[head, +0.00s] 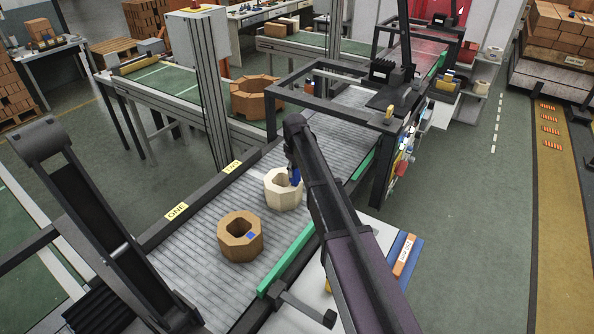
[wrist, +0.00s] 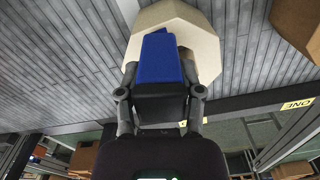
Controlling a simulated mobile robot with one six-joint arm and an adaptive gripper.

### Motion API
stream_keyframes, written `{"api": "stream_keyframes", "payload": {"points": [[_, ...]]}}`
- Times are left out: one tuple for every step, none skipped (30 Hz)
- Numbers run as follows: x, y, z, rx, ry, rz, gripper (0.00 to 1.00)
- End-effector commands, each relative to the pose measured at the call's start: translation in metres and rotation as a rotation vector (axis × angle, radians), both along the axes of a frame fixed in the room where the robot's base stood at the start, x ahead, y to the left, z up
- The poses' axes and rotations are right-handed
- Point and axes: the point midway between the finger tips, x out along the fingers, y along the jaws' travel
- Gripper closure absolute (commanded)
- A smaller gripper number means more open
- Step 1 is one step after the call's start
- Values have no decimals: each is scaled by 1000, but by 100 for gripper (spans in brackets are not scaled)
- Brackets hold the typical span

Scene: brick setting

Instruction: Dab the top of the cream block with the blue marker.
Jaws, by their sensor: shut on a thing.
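The cream block (head: 279,200) is a faceted ring with a central hole, upright on the grey roller conveyor. My gripper (head: 293,168) is over its right side, shut on the blue marker (head: 296,176). In the wrist view the gripper (wrist: 160,85) has a finger on each side of the blue marker (wrist: 160,58), which reaches over the cream block (wrist: 205,38). I cannot tell whether the marker touches the block's top. The marker and my arm hide part of that top; no blue mark shows on the rest.
An orange-brown block (head: 232,247) with a blue patch (head: 250,236) on its top stands nearer on the conveyor (head: 196,258). Yellow labels ONE (head: 177,211) and TWO (head: 232,167) are on the left rail. A dark frame (head: 290,82) spans the conveyor further back.

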Motion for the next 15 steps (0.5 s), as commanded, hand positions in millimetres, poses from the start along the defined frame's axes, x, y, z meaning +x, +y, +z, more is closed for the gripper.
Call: {"api": "stream_keyframes", "payload": {"points": [[0, 0, 6, 0, 0, 0, 82], [0, 0, 8, 0, 0, 0, 82], [0, 0, 11, 1, -1, 0, 82], [0, 0, 12, 1, -1, 0, 82], [0, 0, 14, 1, -1, 0, 82], [0, 0, 16, 1, -1, 0, 82], [0, 0, 18, 1, -1, 0, 82], [0, 0, 20, 0, -1, 0, 82], [0, 0, 22, 0, -1, 0, 82], [0, 0, 24, 0, -1, 0, 82], [0, 0, 25, 0, -1, 0, 82], [0, 0, 28, 0, -1, 0, 82], [1, 0, 29, 0, -1, 0, 82], [1, 0, 31, 0, -1, 0, 82], [0, 0, 33, 0, -1, 0, 82]]}}
